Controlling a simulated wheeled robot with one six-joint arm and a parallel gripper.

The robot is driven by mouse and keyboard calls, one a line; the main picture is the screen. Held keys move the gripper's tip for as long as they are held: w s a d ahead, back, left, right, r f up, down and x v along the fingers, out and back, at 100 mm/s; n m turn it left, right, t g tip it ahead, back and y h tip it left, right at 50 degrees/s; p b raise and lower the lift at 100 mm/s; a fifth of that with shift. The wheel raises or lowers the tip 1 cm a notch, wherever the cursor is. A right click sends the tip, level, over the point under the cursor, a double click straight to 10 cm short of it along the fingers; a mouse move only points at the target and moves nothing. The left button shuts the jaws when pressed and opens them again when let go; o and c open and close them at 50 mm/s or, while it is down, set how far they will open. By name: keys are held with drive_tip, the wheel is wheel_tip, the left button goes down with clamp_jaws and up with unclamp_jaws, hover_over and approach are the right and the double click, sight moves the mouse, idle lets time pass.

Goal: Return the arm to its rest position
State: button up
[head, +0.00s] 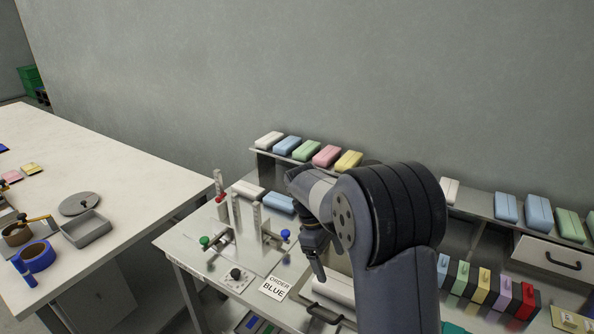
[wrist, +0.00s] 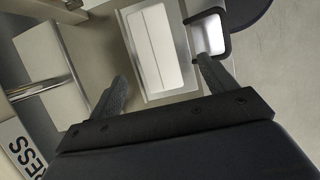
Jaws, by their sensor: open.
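My arm (head: 385,215) rises in the right middle of the head view and bends over the wrapper bench. My gripper (head: 318,272) points down above the bench, near the white roll and the black handle. In the wrist view my gripper (wrist: 160,85) has its two dark fingers spread apart with nothing between them touching. A white block (wrist: 155,47) on a pale plate lies beyond the fingertips. Part of the bench is hidden behind my arm.
Shelves behind hold coloured blocks (head: 305,149). A row of coloured packs (head: 482,285) stands at right. A white table (head: 90,190) with small containers is at left.

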sight(340, 285)
drive_tip(key=x, duration=0.9)
drive_tip(key=shift+d+r+p, duration=0.1)
drive_tip(key=shift+r+p, duration=0.3)
drive_tip(key=shift+r, duration=0.1)
